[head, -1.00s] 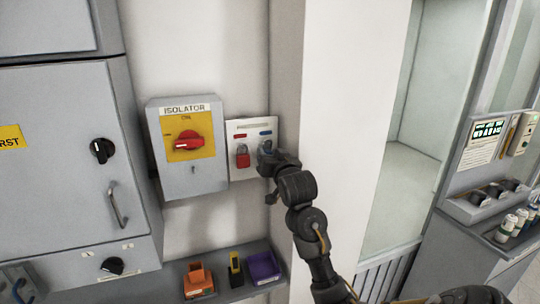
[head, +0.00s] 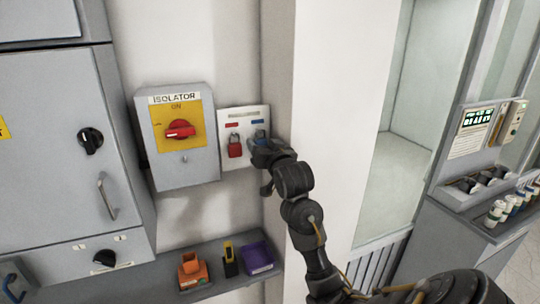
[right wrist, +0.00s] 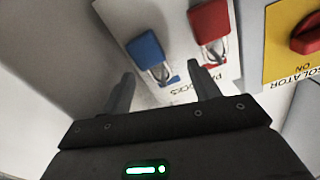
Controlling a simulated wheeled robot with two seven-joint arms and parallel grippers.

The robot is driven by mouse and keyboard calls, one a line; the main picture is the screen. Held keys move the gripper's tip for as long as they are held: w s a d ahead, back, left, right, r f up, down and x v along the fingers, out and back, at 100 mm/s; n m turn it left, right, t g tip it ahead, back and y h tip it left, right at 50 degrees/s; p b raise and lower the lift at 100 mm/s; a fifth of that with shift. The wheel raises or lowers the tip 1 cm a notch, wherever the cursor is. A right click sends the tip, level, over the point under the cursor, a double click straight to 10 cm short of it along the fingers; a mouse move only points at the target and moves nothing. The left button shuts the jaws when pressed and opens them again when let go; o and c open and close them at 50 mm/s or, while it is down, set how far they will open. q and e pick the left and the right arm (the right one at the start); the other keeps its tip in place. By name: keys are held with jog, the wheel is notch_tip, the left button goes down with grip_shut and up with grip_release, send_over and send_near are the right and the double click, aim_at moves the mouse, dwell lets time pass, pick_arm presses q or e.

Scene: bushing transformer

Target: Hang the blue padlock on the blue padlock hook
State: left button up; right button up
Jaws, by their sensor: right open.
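The white padlock board (head: 230,115) is on the wall beside the isolator. The blue padlock (right wrist: 146,50) is at the board's blue position, and its shackle appears to be around the hook; the hook itself is hard to make out. In the head view my gripper mostly hides this padlock. My right gripper (right wrist: 162,82) is open in front of the board, its fingertips apart on either side of the shackle area, with the padlock body beyond them. It also shows in the head view (head: 262,148). My left gripper is out of view.
A red padlock (head: 235,146) hangs beside the blue one, close to one finger. The isolator box (head: 184,170) with its red handle stands left of the board. A wall corner (head: 281,100) is close on the right. A shelf (head: 215,284) below holds orange, yellow-black and purple items.

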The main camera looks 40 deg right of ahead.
jog(key=b+v, duration=0.2)
jog(key=v, duration=0.7)
jog(key=shift+b, duration=0.4)
